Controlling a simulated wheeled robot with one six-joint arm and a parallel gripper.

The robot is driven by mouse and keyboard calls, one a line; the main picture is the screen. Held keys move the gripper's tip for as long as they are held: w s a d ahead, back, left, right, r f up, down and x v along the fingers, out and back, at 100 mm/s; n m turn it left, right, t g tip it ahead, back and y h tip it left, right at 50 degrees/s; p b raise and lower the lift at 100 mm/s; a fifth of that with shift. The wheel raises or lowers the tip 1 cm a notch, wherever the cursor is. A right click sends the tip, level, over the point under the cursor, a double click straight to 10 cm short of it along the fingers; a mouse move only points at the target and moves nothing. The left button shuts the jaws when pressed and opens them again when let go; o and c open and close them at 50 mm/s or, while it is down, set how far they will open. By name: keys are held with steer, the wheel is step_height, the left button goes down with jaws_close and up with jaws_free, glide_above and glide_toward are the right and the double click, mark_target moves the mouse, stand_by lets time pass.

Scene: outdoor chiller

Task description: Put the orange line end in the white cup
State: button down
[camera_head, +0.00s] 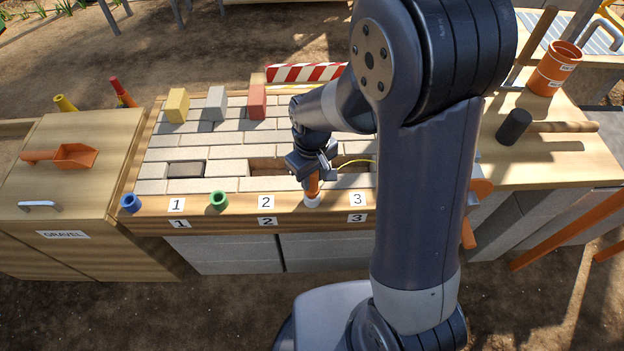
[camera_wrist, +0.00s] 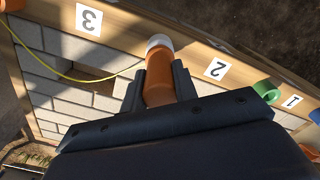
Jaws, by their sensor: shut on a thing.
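The orange line end (camera_head: 312,184) is held upright by my gripper (camera_head: 313,170) over the front wooden ledge. It also shows in the wrist view (camera_wrist: 160,80), clamped between the dark fingers (camera_wrist: 159,85). A thin yellow line (camera_wrist: 75,76) trails from it across the bricks. The white cup (camera_head: 312,201) sits on the ledge between labels 2 and 3. In the wrist view the cup's white rim (camera_wrist: 159,41) shows at the orange end's tip. The tip meets or enters the cup; how deep is hidden.
A green cup (camera_head: 218,200) and a blue cup (camera_head: 130,203) stand on the same ledge to the left. Yellow (camera_head: 177,105), grey (camera_head: 216,103) and red (camera_head: 257,101) blocks stand behind on the brick panel. A dark mallet (camera_head: 514,127) lies at right.

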steer(key=shift+f, duration=0.75)
steer(key=shift+f, duration=0.15)
steer(key=c, duration=1.1)
jaws_free()
step_height(320, 180, up, 12)
steer(key=shift+r+p, duration=0.2)
steer(key=shift+p, duration=0.55)
